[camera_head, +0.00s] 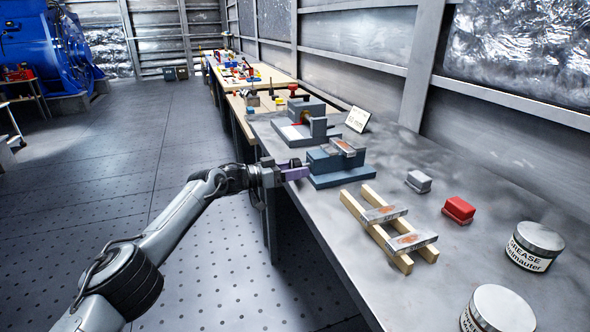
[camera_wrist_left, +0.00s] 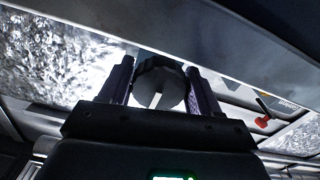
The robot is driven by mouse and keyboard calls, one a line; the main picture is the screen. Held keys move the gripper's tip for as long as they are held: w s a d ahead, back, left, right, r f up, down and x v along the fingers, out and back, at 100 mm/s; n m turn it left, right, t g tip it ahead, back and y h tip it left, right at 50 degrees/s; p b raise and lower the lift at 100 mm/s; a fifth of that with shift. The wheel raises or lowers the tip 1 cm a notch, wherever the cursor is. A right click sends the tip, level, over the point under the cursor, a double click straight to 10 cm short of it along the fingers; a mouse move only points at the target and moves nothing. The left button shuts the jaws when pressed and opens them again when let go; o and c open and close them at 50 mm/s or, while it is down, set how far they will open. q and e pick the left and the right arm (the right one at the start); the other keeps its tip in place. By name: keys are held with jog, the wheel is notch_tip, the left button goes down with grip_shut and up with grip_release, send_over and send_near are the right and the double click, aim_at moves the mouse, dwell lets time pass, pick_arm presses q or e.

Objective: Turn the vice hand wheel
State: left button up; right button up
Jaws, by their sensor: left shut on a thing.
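The blue-grey vice (camera_head: 326,181) stands at the left edge of the metal bench, with a rust-marked metal piece (camera_head: 343,147) on its top. My left gripper (camera_head: 300,172) reaches in from the left, level, with its purple fingers at the vice's near-left end. In the left wrist view a dark round hand wheel (camera_wrist_left: 150,80) with a pale mark sits between the two fingers of the gripper (camera_wrist_left: 160,85), which is shut on it. In the head view the fingers hide most of the wheel. My right gripper is not in view.
Two wooden bars (camera_head: 378,228) carry metal plates in front of the vice. A grey block (camera_head: 418,181), a red block (camera_head: 458,210) and grease tins (camera_head: 535,246) stand to the right. A second grey device (camera_head: 300,130) and a sign (camera_head: 358,119) are behind. Floor left of the bench is clear.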

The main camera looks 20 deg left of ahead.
pick_arm(q)
jog(key=shift+m+p, duration=0.65)
jog(key=shift+m, duration=0.45)
jog(key=m, duration=0.3)
jog(key=shift+f, duration=0.2)
jog(key=shift+a+m, duration=0.1)
jog(key=shift+m, duration=0.6)
jog(key=shift+f, duration=0.15)
jog(key=o, duration=0.7)
jog(key=shift+w, duration=0.1)
jog(key=shift+o, duration=1.4)
jog(key=shift+w+r, duration=0.1)
jog(key=shift+r, duration=0.1)
